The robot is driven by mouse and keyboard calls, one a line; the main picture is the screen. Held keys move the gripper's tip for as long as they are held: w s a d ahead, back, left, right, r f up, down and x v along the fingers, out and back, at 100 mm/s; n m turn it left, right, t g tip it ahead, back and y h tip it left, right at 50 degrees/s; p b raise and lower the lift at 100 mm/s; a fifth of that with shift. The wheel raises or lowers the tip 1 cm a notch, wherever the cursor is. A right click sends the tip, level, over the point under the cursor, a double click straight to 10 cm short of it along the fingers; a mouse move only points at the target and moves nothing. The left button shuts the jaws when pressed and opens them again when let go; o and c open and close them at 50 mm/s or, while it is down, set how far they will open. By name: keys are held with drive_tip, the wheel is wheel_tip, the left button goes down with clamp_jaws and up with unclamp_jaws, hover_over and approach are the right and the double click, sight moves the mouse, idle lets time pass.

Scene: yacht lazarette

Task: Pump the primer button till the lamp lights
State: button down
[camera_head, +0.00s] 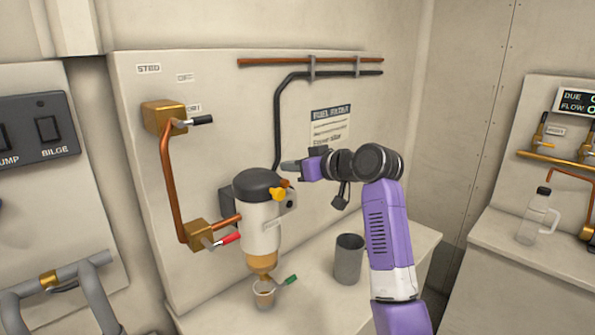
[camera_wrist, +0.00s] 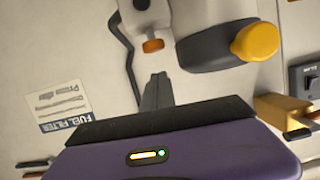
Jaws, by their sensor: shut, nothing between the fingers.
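The fuel filter has a dark cap (camera_head: 257,184) and a pale body (camera_head: 258,227). A yellow knob (camera_head: 278,194) sticks out of the cap; it shows large at the upper right of the wrist view (camera_wrist: 257,40). A smaller orange button (camera_wrist: 153,45) sits on a pale housing (camera_wrist: 158,18) with a dark round spot, which may be the unlit lamp. I cannot tell for sure which knob is the primer button. My gripper (camera_head: 286,166) is shut and empty, just above and beside the cap. Its fingertips (camera_wrist: 158,82) are apart from both knobs.
A cup (camera_head: 263,295) with a green-handled drain above it stands under the filter. A grey can (camera_head: 349,259) stands on the bench near my arm. Red-handled (camera_head: 228,239) and black-handled (camera_head: 200,120) valves are at left. A fuel filter placard (camera_head: 331,127) is behind my gripper.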

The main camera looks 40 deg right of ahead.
drive_tip(key=b+v, duration=0.2)
drive_tip(key=v, duration=0.7)
drive_tip(key=shift+s, duration=0.3)
drive_tip(key=shift+f, duration=0.15)
